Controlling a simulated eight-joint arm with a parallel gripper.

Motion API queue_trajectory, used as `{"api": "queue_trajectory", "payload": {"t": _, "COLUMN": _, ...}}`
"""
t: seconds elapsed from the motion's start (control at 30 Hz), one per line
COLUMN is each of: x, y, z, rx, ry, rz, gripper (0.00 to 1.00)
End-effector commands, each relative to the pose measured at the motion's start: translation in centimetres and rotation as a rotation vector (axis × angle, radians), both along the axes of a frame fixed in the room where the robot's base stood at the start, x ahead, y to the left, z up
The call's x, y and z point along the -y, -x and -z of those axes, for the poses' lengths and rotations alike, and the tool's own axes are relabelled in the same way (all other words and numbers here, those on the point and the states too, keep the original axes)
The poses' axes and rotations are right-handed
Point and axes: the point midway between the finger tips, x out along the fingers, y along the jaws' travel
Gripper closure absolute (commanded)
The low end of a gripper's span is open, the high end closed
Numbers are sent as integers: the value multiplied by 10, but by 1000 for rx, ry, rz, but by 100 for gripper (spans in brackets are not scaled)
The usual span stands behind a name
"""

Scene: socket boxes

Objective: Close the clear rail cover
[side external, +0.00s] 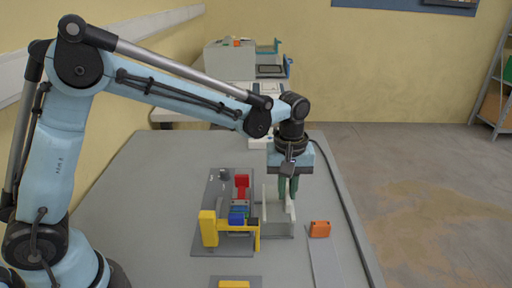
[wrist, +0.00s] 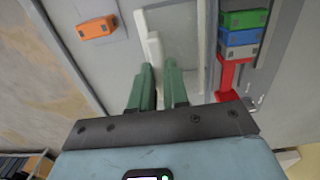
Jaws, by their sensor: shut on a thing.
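The clear rail cover (side external: 277,228) appears as a pale, whitish frame with raised sides, just right of the grey socket board. In the wrist view its pale edge (wrist: 203,50) runs beside the board. My gripper (side external: 288,190) points down over the cover's right side. Its green fingers (wrist: 158,80) are closed around a pale upright strip (wrist: 155,48) that seems to be part of the cover. The fingers hide the strip's lower part. The socket board (side external: 222,240) carries red, blue and green blocks (wrist: 240,38) on its rail. The rail looks uncovered.
A yellow bracket (side external: 209,228) stands at the board's front left. An orange block (side external: 320,229) sits on a grey strip to the right of the cover, also in the wrist view (wrist: 97,27). The table (side external: 130,215) is clear on the left.

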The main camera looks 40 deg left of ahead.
Motion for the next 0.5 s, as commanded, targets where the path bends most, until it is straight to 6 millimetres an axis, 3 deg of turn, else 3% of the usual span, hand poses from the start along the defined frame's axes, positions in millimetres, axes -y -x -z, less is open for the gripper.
{"api": "queue_trajectory", "payload": {"t": 0.27, "x": -3, "y": 3, "z": -1, "rx": 0, "ry": 0, "rz": 0, "gripper": 100}}
{"api": "queue_trajectory", "payload": {"t": 0.5, "x": -35, "y": 33, "z": -1, "rx": -2, "ry": -4, "rz": -3, "gripper": 100}}
